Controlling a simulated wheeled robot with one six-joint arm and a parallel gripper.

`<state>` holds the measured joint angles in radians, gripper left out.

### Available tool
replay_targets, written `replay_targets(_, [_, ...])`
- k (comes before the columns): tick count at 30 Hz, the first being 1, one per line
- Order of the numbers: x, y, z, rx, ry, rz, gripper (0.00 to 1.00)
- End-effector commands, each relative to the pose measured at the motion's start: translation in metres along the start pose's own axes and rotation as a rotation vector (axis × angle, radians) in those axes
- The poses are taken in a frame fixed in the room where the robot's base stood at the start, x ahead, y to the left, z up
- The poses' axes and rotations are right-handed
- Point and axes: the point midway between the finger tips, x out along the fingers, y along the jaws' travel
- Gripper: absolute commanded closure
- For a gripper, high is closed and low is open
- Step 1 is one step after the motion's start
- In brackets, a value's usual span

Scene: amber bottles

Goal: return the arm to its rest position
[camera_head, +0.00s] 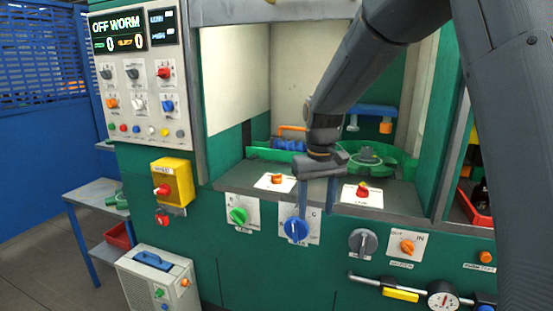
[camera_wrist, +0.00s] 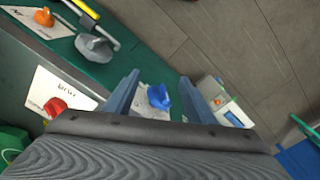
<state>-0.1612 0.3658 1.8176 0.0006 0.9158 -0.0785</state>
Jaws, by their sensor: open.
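My gripper (camera_head: 316,211) hangs in front of the green machine, its two blue-grey fingers pointing down and spread apart. Nothing is held between them. In the wrist view, my gripper (camera_wrist: 159,77) also shows its fingers apart, with a blue knob (camera_wrist: 158,97) visible in the gap beyond. In the head view, that blue knob (camera_head: 295,229) sits on a white plate on the machine front, just below and left of the fingers. I cannot tell whether a finger touches it. My arm reaches in from the upper right.
A green knob (camera_head: 238,215) is left of the blue one, and a grey knob (camera_head: 363,241) is right. A red knob (camera_head: 363,190) sits on the ledge. A yellow switch box (camera_head: 172,182), a control panel (camera_head: 138,75) and a floor unit (camera_head: 158,279) stand left.

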Motion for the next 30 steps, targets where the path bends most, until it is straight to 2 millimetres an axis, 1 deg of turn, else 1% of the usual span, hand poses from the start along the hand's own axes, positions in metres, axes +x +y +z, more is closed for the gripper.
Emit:
replay_targets(1, [0.008, 0.009, 0.027, 0.028, 0.002, 0.001, 0.5])
replay_targets(5, [0.029, 0.024, 0.091, 0.095, 0.019, 0.004, 0.5])
replay_targets(6, [0.036, 0.028, 0.111, 0.115, 0.024, 0.006, 0.5])
replay_targets(8, [0.045, 0.031, 0.141, 0.143, 0.031, 0.007, 0.5])
replay_targets(9, [0.051, 0.033, 0.16, 0.161, 0.034, 0.008, 0.5])
replay_targets(12, [0.064, 0.035, 0.2, 0.197, 0.042, 0.01, 0.5])
replay_targets(15, [0.072, 0.035, 0.227, 0.221, 0.049, 0.012, 0.5])
replay_targets(18, [0.076, 0.034, 0.241, 0.234, 0.053, 0.013, 0.5])
replay_targets(20, [0.077, 0.034, 0.245, 0.237, 0.052, 0.013, 0.5])
replay_targets(30, [0.077, 0.034, 0.245, 0.236, 0.052, 0.013, 0.5])
